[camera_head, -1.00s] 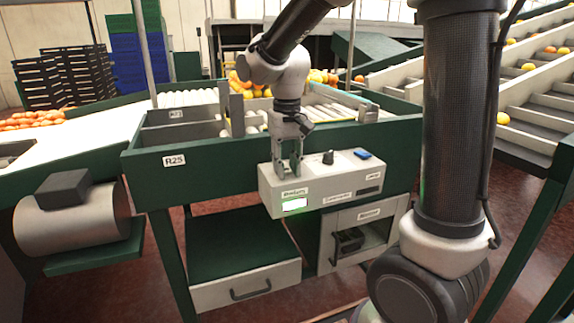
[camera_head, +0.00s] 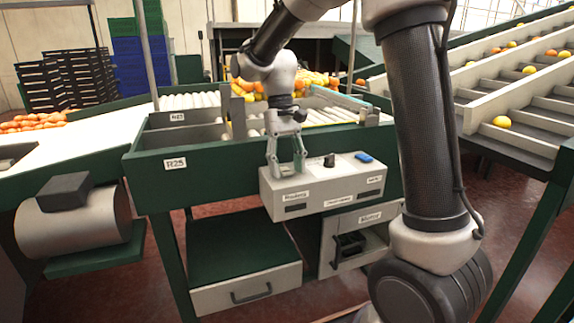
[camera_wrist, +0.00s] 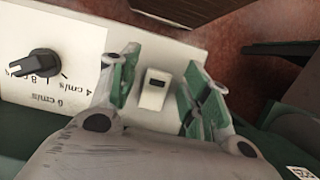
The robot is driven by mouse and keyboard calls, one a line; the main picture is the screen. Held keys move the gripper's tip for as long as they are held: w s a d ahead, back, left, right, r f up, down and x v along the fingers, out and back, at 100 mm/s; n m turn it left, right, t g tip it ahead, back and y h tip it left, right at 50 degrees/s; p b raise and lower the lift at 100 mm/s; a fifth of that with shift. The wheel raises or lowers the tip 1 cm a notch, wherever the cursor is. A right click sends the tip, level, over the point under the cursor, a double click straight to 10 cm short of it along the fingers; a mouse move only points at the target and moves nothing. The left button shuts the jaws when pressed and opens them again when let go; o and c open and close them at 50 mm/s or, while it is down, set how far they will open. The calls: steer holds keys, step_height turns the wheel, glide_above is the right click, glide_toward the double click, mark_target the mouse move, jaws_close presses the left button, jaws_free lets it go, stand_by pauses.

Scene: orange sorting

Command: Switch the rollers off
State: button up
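The pale control box (camera_head: 340,185) is fixed to the front of the green roller bench. Its left front label seems to read Rollers, and the small window (camera_head: 296,207) under it is dark. In the wrist view a small switch with a black rocker (camera_wrist: 155,88) sits on the box's top. My gripper (camera_head: 287,162) is over the left end of the box. In the wrist view its green-padded fingers (camera_wrist: 160,85) stand apart on either side of the switch, holding nothing. Whether a finger touches the box is unclear.
A black speed knob (camera_head: 329,160) and a blue button (camera_head: 363,157) are on the box's top, right of my gripper. White rollers (camera_head: 190,100) and a heap of oranges (camera_head: 315,80) lie behind. A drawer (camera_head: 246,288) and an open cubby (camera_head: 352,243) are below.

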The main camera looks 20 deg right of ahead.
steer(key=v, duration=1.2)
steer(key=n+t, duration=0.1)
glide_above(288, 168)
steer(key=x, duration=0.2)
steer(key=w+x, duration=0.1)
steer(key=x, duration=0.1)
steer(key=shift+f, duration=0.45)
steer(key=s+d+t, duration=0.3)
steer(key=s+d, duration=0.2)
steer(key=s, duration=0.6)
steer(key=s+d+m+t, duration=0.1)
steer(key=s+d+t, duration=0.2)
steer(key=s+d, duration=0.3)
steer(key=shift+s+d+t, duration=0.15)
steer(key=shift+s+t, duration=0.25)
steer(key=shift+s, duration=2.45)
